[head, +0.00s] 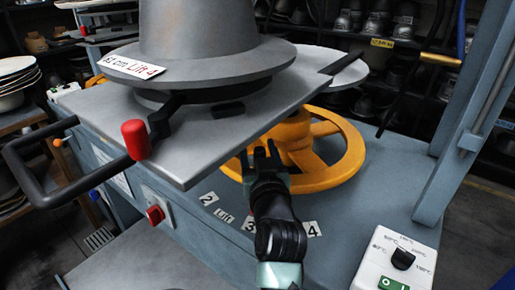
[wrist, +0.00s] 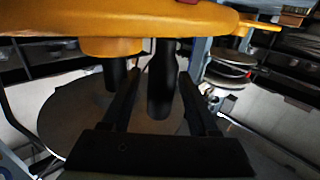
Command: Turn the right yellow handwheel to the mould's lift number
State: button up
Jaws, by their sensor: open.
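The right yellow handwheel (head: 345,165) lies flat on the press bed, partly hidden by the plate and my gripper. My gripper (head: 260,156) is open at the wheel's near left side, its fingers overlapping the rim in the head view. In the wrist view the yellow wheel (wrist: 110,22) spans the top, and the open fingers stand either side of a dark upright post (wrist: 162,85). I cannot tell whether they touch it. Lift numbers 2, 3 and 4 (head: 311,229) show on the bed; my arm partly covers the 3.
The plate (head: 225,140) under the mould overhangs the wheel's left side. A black lever with a red knob (head: 136,139) is at left. A red switch (head: 155,214) is on the press front. A white control box (head: 395,260) and a blue-grey column (head: 470,130) stand right.

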jog(key=shift+w, duration=0.3)
grip_shut()
dwell(1.3)
